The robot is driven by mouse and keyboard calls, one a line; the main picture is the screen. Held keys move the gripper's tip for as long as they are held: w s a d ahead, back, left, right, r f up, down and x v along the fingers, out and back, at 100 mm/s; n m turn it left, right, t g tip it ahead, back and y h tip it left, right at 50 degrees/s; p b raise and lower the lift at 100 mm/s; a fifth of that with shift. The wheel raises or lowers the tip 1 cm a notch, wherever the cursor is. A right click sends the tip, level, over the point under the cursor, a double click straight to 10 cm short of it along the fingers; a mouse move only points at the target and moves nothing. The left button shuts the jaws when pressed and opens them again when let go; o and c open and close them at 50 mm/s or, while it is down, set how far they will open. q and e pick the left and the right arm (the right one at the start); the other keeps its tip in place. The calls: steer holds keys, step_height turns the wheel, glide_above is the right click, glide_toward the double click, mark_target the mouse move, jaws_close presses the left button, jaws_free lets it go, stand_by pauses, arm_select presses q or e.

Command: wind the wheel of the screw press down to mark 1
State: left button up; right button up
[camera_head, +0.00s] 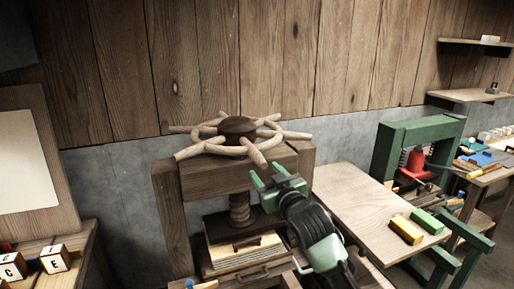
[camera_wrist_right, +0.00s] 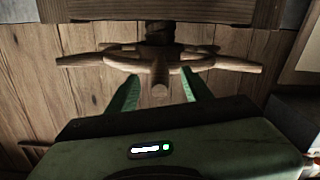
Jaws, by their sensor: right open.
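The wooden screw press (camera_head: 222,174) stands in the middle of the head view. Its wheel (camera_head: 238,127), with a dark hub and several pale spokes, lies flat on top. The wooden screw (camera_head: 239,208) runs down to a dark pressing plate (camera_head: 240,225). My right gripper (camera_head: 267,173), with green fingers, is open and empty just in front of the wheel. In the right wrist view, the wheel (camera_wrist_right: 158,56) appears upside down, with a spoke end (camera_wrist_right: 159,76) between the open fingers (camera_wrist_right: 160,92). I cannot tell whether they touch it. I cannot read mark 1. My left gripper is out of view.
A wooden table (camera_head: 365,205) with yellow (camera_head: 405,229) and green (camera_head: 427,220) blocks stands right of the press. A green press (camera_head: 418,132) stands beyond it. Letter blocks (camera_head: 55,258) sit at the lower left. A plank wall (camera_head: 260,60) is behind.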

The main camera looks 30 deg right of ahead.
mark_target(257, 157)
steer(key=shift+s+r, duration=0.1)
steer(key=shift+r, duration=0.7)
steer(key=shift+w+d+r, duration=0.1)
steer(key=shift+w+r, duration=0.05)
steer(key=shift+w, duration=0.1)
steer(key=p+x, duration=0.2)
steer(key=x, duration=0.4)
steer(key=shift+w+p, duration=0.15)
steer(key=shift+p, duration=0.15)
steer(key=shift+w, duration=0.5)
jaws_close()
